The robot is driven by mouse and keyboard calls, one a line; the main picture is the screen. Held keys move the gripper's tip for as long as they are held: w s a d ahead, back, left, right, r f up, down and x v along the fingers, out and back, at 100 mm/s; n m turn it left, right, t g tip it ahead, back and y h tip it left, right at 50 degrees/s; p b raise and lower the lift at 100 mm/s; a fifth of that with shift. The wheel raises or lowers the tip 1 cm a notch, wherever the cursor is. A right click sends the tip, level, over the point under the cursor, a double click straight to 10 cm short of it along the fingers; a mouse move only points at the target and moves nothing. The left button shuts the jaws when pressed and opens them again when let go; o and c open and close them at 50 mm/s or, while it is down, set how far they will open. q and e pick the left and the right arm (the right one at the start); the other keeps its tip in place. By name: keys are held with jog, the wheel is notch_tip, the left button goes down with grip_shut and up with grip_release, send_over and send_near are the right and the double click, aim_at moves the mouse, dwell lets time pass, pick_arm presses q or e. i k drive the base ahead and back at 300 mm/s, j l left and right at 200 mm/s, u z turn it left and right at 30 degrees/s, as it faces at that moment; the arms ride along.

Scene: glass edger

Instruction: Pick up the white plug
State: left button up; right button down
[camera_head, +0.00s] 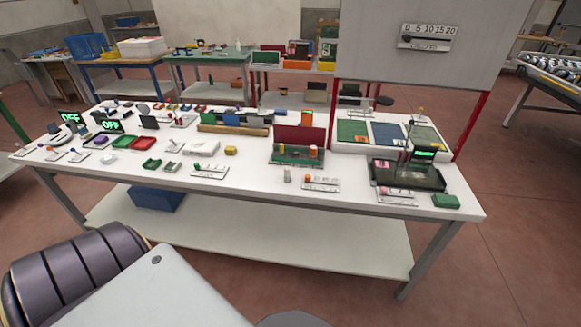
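A small pale grey-white upright piece (287,176) stands near the front edge of the long white table (250,180), right of the middle. It may be the white plug, but it is too small to tell for sure. Nothing touches it. Neither of my grippers shows. A dark ribbed part and a pale panel of my own body fill the lower left, well in front of the table.
Left of the piece are a yellow block (231,150) and a white box (202,148). A white card with orange parts (321,184) lies close on its right. A green-and-red case (297,153) stands behind it. Bare tabletop lies in front of it.

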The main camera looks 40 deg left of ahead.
aim_at(287, 169)
jog(key=u, duration=1.25)
